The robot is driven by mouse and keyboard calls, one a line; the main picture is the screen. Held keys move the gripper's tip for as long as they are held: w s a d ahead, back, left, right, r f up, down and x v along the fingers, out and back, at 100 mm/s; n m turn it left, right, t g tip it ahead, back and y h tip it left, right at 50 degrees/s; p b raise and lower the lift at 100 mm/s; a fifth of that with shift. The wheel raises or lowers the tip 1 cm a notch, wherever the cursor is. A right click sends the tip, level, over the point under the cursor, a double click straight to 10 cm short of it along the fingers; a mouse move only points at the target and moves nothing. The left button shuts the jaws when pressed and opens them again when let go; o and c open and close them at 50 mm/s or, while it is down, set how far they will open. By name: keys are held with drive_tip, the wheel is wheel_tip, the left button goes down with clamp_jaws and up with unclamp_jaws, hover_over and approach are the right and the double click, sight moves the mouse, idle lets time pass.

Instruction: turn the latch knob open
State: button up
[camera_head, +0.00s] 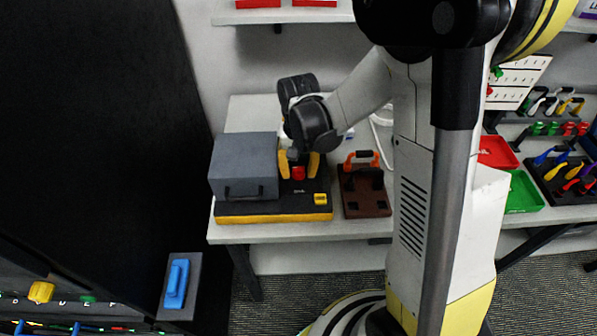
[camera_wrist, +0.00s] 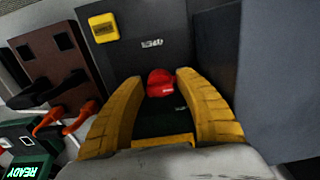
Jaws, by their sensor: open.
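The red latch knob (camera_head: 298,173) stands on a black board with a yellow front edge (camera_head: 270,218), beside a grey box. It also shows in the wrist view (camera_wrist: 160,84). My gripper (camera_head: 298,166) points down over the board. Its two yellow fingers (camera_wrist: 160,78) are apart, one to each side of the knob in both views. In the wrist view dark gaps show between the knob and the fingers. I cannot tell whether the tips are level with the knob or just above it. The knob's lower part is unclear.
The grey box (camera_head: 245,165) stands close on the left of the fingers. A yellow square piece (camera_head: 320,199) sits at the board's right front. A brown block with an orange handle (camera_head: 367,190) is to the right. Red (camera_head: 496,152) and green trays (camera_head: 522,193) lie farther right.

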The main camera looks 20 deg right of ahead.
clamp_jaws()
drive_tip(key=shift+n, duration=0.4)
drive_tip(key=n, duration=0.3)
drive_tip(key=shift+n+b, duration=0.3)
drive_tip(key=shift+b, duration=0.1)
drive_tip(key=n, duration=0.4)
drive_tip(key=shift+n+b, duration=0.3)
drive_tip(key=n, duration=0.4)
drive_tip(key=shift+n, duration=0.3)
drive_tip(key=shift+n+b, duration=0.4)
drive_tip(key=shift+n, duration=1.7)
